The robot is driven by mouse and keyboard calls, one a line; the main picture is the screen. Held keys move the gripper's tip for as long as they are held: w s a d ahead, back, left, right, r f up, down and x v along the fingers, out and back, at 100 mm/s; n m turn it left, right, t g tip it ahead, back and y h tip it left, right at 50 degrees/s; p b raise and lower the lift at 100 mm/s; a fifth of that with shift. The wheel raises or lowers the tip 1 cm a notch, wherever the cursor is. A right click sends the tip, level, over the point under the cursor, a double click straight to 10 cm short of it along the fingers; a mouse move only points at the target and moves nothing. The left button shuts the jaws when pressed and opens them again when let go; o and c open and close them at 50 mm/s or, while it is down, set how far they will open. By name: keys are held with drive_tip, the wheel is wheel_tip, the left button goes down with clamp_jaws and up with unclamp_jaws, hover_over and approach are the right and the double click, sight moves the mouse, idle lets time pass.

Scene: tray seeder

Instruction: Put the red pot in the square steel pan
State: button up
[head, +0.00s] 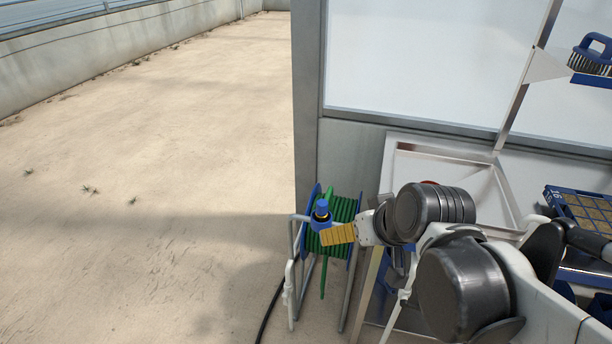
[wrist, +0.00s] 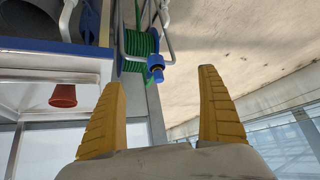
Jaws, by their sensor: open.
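The red pot (wrist: 63,96) shows at the left of the wrist view, which looks upside down, close to a pale surface. In the head view only a sliver of red (head: 430,182) shows above my arm. It appears within the outline of a square, pale metal pan (head: 440,152); my arm hides whether it is inside or in front. My gripper (head: 338,234) has yellow fingers and is left of the pan, beside the hose reel. In the wrist view the fingers (wrist: 162,105) are wide apart with nothing between them.
A hose reel with green hose (head: 342,210) and a blue fitting (head: 321,208) stands close behind my gripper. A blue tray of cells (head: 585,212) is at the right, and a brush (head: 592,52) lies on an upper shelf. The sandy floor at left is clear.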

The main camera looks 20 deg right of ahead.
drive_tip(key=shift+g+h, duration=0.3)
drive_tip(key=s+a, duration=0.2)
drive_tip(key=s, duration=0.2)
drive_tip(key=shift+s+a+r, duration=0.25)
drive_tip(key=shift+a+r, duration=0.15)
idle(0.5)
